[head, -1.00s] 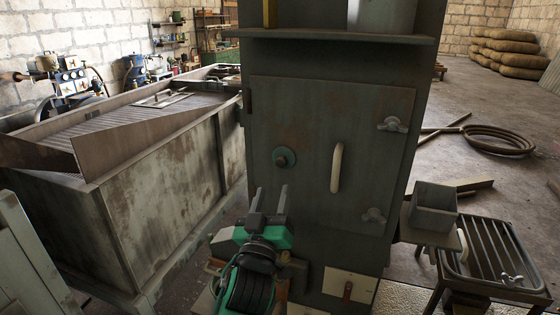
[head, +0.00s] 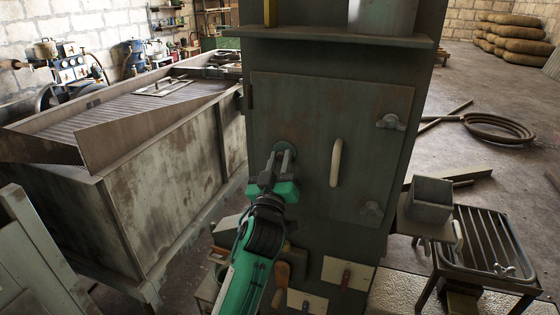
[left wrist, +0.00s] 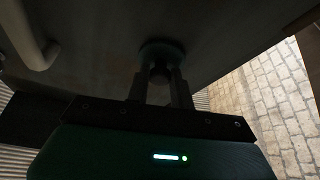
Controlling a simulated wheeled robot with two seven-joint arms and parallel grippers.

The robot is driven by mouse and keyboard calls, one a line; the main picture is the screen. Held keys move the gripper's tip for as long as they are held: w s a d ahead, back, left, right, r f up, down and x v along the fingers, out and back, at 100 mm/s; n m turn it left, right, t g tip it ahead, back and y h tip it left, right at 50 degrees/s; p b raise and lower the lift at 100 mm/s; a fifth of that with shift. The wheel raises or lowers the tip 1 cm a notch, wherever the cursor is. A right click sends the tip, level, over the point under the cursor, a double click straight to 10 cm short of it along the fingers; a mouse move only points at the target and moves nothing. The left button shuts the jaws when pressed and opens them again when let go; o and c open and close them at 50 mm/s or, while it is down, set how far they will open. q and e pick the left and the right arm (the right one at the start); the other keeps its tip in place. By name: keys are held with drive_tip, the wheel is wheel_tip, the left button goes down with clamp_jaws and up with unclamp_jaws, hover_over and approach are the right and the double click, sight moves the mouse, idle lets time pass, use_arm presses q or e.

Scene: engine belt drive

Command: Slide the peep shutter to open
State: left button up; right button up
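The peep shutter (head: 288,147) is a small round greenish disc with a knob, on the left part of the dark metal door (head: 345,110). My left gripper (head: 284,158) covers most of it in the head view. In the left wrist view the shutter (left wrist: 162,48) lies straight ahead, and its dark knob (left wrist: 159,73) sits between the two fingers of my left gripper (left wrist: 160,84). The fingers stand apart around the knob; the picture is too dark to tell whether they press on it. What lies behind the disc is hidden. My right gripper is not in view.
A pale curved door handle (head: 336,162) stands right of the shutter, with wing latches (head: 390,122) on the door's right edge. A large rusty metal tank (head: 165,190) is on the left. A grey box (head: 430,200) and slatted stand (head: 485,250) are at the right.

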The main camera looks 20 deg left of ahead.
use_arm(q)
drive_tip(key=c, duration=0.4)
clamp_jaws()
wheel_tip(320, 180, up, 7)
drive_tip(key=p, duration=0.4)
drive_tip(key=shift+f, duration=0.2)
drive_tip(key=o, duration=0.7)
unclamp_jaws()
drive_tip(key=shift+r, duration=0.1)
drive_tip(key=shift+o, duration=1.2)
drive_tip(key=shift+f, duration=0.2)
